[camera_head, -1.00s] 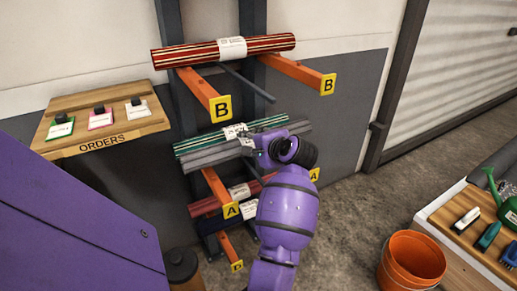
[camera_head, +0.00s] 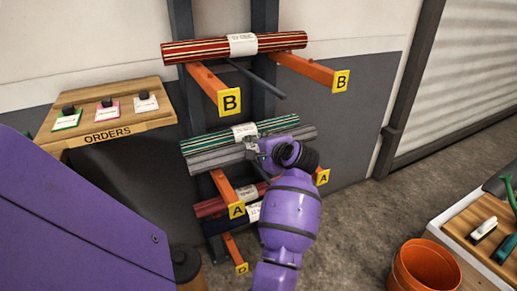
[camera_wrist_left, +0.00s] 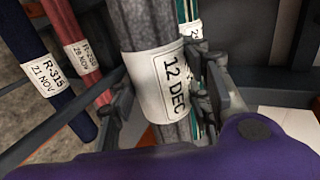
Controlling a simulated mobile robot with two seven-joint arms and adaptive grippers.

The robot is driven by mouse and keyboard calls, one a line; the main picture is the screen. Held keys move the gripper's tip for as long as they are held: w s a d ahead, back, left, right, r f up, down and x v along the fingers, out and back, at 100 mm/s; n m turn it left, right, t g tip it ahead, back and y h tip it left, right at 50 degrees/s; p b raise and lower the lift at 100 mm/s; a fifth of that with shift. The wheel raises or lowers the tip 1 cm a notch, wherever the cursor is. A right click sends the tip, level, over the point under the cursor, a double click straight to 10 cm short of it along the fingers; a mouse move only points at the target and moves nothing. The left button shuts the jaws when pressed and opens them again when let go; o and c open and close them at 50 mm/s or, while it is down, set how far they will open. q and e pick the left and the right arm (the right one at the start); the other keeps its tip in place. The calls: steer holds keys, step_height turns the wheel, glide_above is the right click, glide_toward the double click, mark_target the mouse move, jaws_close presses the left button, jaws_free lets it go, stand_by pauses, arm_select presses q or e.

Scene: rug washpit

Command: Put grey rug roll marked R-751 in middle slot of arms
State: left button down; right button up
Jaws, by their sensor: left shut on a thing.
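The grey rug roll (camera_head: 215,161) lies level across the upper side of the A arms, just in front of a green striped roll (camera_head: 208,142). My left gripper (camera_head: 257,156) is shut on the grey roll near its middle. In the left wrist view the fingers (camera_wrist_left: 168,95) flank the grey roll (camera_wrist_left: 145,25) at its white label, which reads "12 DEC"; its number is out of sight. The left orange A arm (camera_head: 224,187) shows below the roll; the right A arm's tag (camera_head: 322,177) shows beyond my wrist. I cannot tell whether the roll touches the arms.
A red striped roll (camera_head: 190,50) lies on the B arms (camera_head: 305,69) above. A red roll (camera_head: 208,207) and a navy roll (camera_head: 213,228) lie below; the navy label reads R-315 in the wrist view. An orders shelf (camera_head: 105,127) is left, an orange bucket (camera_head: 425,268) right.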

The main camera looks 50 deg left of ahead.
arm_select(q)
steer(key=shift+f, duration=0.1)
arm_select(e)
steer(key=shift+w+f, duration=0.15)
steer(key=shift+w, duration=0.1)
arm_select(q)
steer(key=c, duration=0.8)
jaws_free()
steer(key=shift+c, duration=0.2)
arm_select(e)
steer(key=shift+w+a, duration=0.1)
steer(key=shift+w, duration=0.15)
arm_select(q)
steer(key=shift+d+f, duration=0.1)
steer(key=v, duration=1.2)
arm_select(e)
steer(key=shift+s, duration=0.3)
